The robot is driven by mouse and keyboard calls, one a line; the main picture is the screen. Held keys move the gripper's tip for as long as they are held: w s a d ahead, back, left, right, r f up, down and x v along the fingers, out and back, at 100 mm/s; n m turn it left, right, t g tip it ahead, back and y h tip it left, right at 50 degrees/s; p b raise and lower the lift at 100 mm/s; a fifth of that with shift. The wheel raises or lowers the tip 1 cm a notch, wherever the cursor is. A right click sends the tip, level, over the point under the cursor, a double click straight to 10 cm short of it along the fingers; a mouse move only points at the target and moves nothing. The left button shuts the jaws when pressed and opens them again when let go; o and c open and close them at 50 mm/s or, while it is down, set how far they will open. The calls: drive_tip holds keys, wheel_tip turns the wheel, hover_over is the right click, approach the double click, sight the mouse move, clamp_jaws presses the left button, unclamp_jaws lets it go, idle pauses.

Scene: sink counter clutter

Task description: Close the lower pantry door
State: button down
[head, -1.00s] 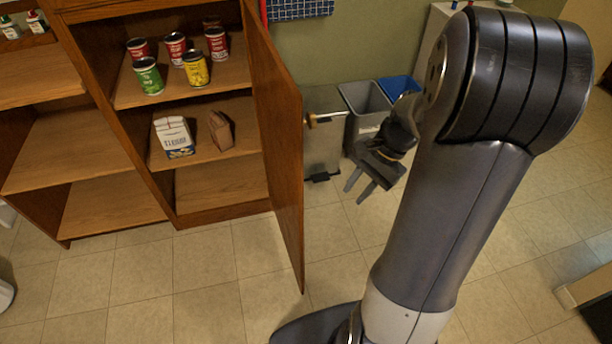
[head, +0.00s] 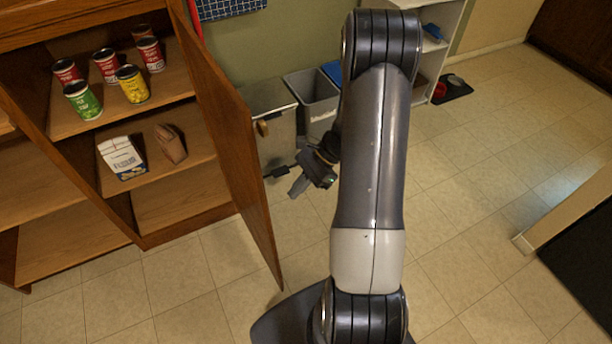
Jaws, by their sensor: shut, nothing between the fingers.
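The lower pantry door (head: 232,138) is a tall brown wooden panel, standing wide open from the right side of the pantry cabinet (head: 190,225). A round knob (head: 262,128) sits on its right-hand face. My gripper (head: 306,186) is to the right of the door, low and apart from it, on the knob side. It is shut and empty. My arm hides part of the gripper's wrist.
The open shelves hold several cans (head: 132,84), a white carton (head: 122,158) and a brown bag (head: 171,144). A grey bin (head: 312,98) stands behind my gripper. A white shelf unit (head: 440,50) is at the back. Tiled floor (head: 480,210) is clear at right.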

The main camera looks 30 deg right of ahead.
drive_tip(key=a+f, duration=0.2)
drive_tip(key=a, duration=0.4)
drive_tip(key=shift+s, duration=0.2)
